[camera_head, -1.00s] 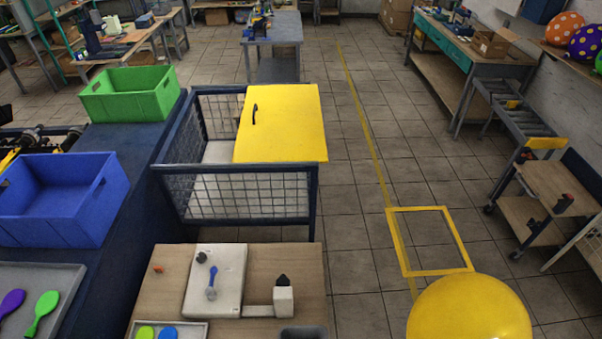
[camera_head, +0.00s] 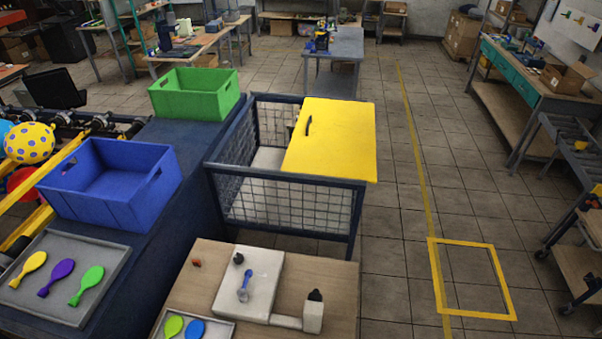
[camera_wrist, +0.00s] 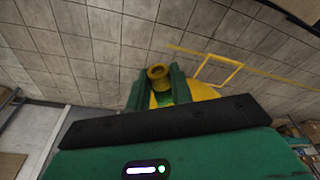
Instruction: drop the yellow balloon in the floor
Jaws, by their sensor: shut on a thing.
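In the wrist view my gripper (camera_wrist: 159,86) has its green fingers shut on the neck of the yellow balloon (camera_wrist: 201,91). The neck's ring end shows between the fingertips, and the body bulges out behind the right finger, partly hidden by my gripper. Neither the balloon nor my gripper shows in the head view now. The tiled floor (camera_head: 400,250) carries a yellow square outline (camera_head: 433,275) at the lower right, also seen beyond the balloon in the wrist view (camera_wrist: 232,75).
A mesh cage (camera_head: 285,205) with a yellow lid (camera_head: 335,140) stands left of the square. A wooden table (camera_head: 195,285) is in front of it. Blue (camera_head: 110,190) and green (camera_head: 195,95) crates are at left. A wheeled cart (camera_head: 580,265) stands right. The floor around the square looks clear.

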